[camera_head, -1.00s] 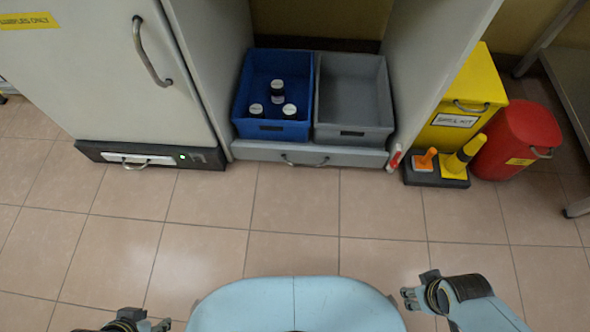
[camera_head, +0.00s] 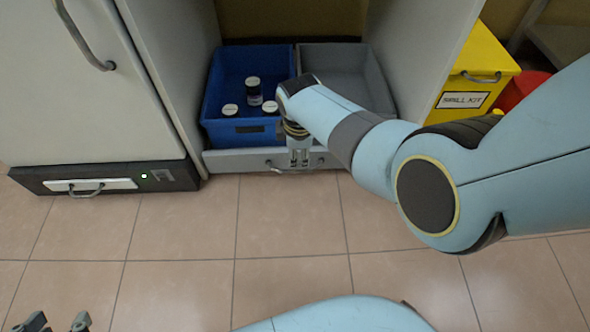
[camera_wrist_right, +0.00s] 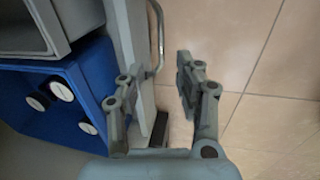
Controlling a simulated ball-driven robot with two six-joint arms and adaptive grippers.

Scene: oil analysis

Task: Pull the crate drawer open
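The crate drawer (camera_head: 228,161) is the low grey drawer under the two crates, and it looks shut. Its bar handle (camera_head: 273,166) is partly hidden by my right gripper (camera_head: 299,163) in the head view. In the right wrist view the handle (camera_wrist_right: 160,36) stands off the drawer front (camera_wrist_right: 127,35). My right gripper (camera_wrist_right: 158,68) is open there, with the near end of the handle between its fingertips. I cannot tell whether they touch it. My left gripper (camera_head: 57,322) shows at the bottom left edge of the head view, fingers apart and empty, far from the drawer.
A blue crate (camera_head: 213,95) with several white-capped bottles and a grey crate (camera_head: 372,82) stand on the drawer. A cabinet (camera_head: 100,120) stands left. A yellow spill kit box (camera_head: 490,80) and a red bin (camera_head: 520,88) stand right. The tiled floor in front is clear.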

